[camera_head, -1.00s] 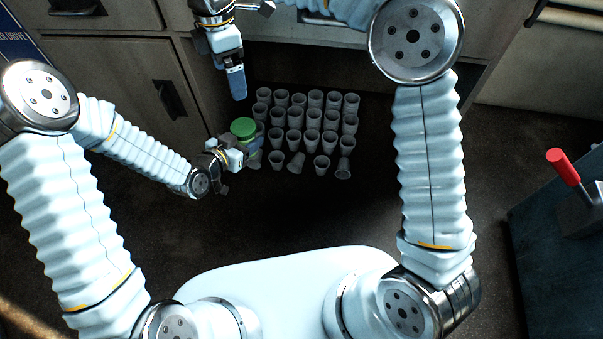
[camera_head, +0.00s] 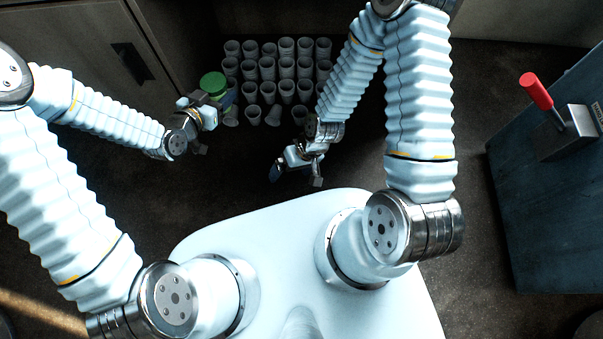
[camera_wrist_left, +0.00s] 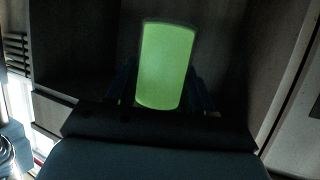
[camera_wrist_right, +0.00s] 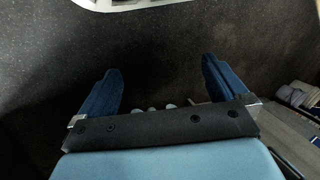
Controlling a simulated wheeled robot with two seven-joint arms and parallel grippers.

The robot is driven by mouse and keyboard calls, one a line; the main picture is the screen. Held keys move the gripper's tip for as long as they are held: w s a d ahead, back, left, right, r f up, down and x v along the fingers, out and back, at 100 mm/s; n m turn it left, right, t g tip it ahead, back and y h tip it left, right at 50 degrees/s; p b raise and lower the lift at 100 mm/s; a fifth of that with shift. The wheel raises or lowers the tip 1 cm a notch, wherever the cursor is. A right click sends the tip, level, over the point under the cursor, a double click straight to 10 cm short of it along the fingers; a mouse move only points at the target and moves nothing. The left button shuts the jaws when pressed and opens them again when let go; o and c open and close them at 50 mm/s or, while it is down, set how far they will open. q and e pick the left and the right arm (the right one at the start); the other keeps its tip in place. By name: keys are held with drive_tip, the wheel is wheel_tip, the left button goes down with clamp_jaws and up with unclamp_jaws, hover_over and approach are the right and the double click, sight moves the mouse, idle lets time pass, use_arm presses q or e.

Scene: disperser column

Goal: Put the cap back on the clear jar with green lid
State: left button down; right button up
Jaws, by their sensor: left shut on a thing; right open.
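The green lid (camera_head: 213,82) shows at the top of the clear jar (camera_head: 228,97), left of the rows of cups in the head view. I cannot tell whether the lid is seated on the jar. My left gripper (camera_head: 210,108) is shut on the jar; its fingers are partly hidden. In the left wrist view a bright green rounded shape (camera_wrist_left: 167,65) stands between the dark fingers. My right gripper (camera_head: 288,168) is open and empty, lower and to the right of the jar. Its two blue fingers are spread apart in the right wrist view (camera_wrist_right: 162,80).
Several rows of grey cups (camera_head: 268,70) stand right of the jar. A dark cabinet with a red-handled lever (camera_head: 537,92) is at the right. A drawer front with a handle (camera_head: 132,62) is at the upper left. Dark floor lies open below the cups.

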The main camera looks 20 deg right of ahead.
drive_tip(key=s+d+m, duration=0.1)
drive_tip(key=d+f+m, duration=0.1)
drive_tip(key=shift+s+d+f+m+t+h, duration=0.2)
drive_tip(key=shift+s+f+m+t+h, duration=0.1)
drive_tip(key=shift+s+m+t, duration=0.1)
use_arm(q)
drive_tip(key=w+a+r+n+t+y, duration=0.1)
drive_tip(key=a+n+y, duration=0.3)
drive_tip(key=a, duration=0.4)
drive_tip(key=w+a+r+n+t+y, duration=0.1)
drive_tip(key=a+n+t+y, duration=0.1)
drive_tip(key=a+n+y, duration=0.2)
drive_tip(key=a, duration=0.3)
drive_tip(key=shift+a+y, duration=0.3)
drive_tip(key=shift+a, duration=0.1)
use_arm(e)
drive_tip(key=shift+w, duration=0.1)
drive_tip(key=shift+c, duration=0.3)
